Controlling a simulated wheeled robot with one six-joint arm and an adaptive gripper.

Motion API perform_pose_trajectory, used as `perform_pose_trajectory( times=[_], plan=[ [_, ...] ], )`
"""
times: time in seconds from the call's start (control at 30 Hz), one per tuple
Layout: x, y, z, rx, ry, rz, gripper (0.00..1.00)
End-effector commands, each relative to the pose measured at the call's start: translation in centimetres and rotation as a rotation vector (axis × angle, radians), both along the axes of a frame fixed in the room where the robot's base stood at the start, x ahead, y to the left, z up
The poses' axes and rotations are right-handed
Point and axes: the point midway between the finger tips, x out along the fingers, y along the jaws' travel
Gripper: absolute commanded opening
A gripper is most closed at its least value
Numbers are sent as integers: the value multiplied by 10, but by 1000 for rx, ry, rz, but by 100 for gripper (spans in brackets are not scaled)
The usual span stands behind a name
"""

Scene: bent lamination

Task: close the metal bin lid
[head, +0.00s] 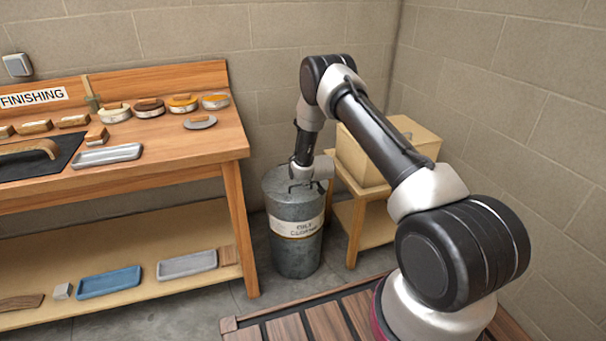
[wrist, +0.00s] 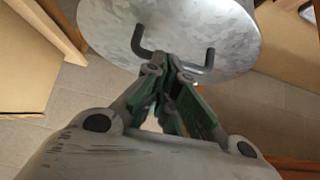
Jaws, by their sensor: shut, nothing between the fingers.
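The metal bin (head: 294,256) stands upright on the floor between the bench and a small wooden stand, with a label around its side. Its round grey lid (head: 276,184) lies over the bin's top and looks about level; I cannot tell if its rim is fully seated. In the wrist view the lid (wrist: 105,22) fills the top, with a dark bent handle (wrist: 140,45) partly hidden behind my fingers. My gripper (wrist: 168,78) is shut and empty at the handle; I cannot tell if it touches. In the head view my gripper (head: 294,187) is just over the lid.
The wooden finishing bench (head: 190,150) stands left of the bin, with tins, brushes and trays. A stand (head: 375,205) with a cardboard-coloured box (head: 360,160) is close on the bin's right. Wooden slats (head: 310,325) lie in front. The wall is close behind.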

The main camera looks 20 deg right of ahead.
Motion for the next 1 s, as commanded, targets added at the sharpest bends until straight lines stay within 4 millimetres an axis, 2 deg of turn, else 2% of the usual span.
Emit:
perform_pose_trajectory(
  times=[0.03,0.13,0.4,0.83,1.0],
  plan=[
    [-3,0,-8,0,-14,0,0],
    [-6,0,-16,1,-48,0,0],
    [-9,1,-25,3,-90,2,0],
    [-8,1,-24,3,-91,2,0],
    [-3,0,-12,3,-93,2,0]
  ],
)
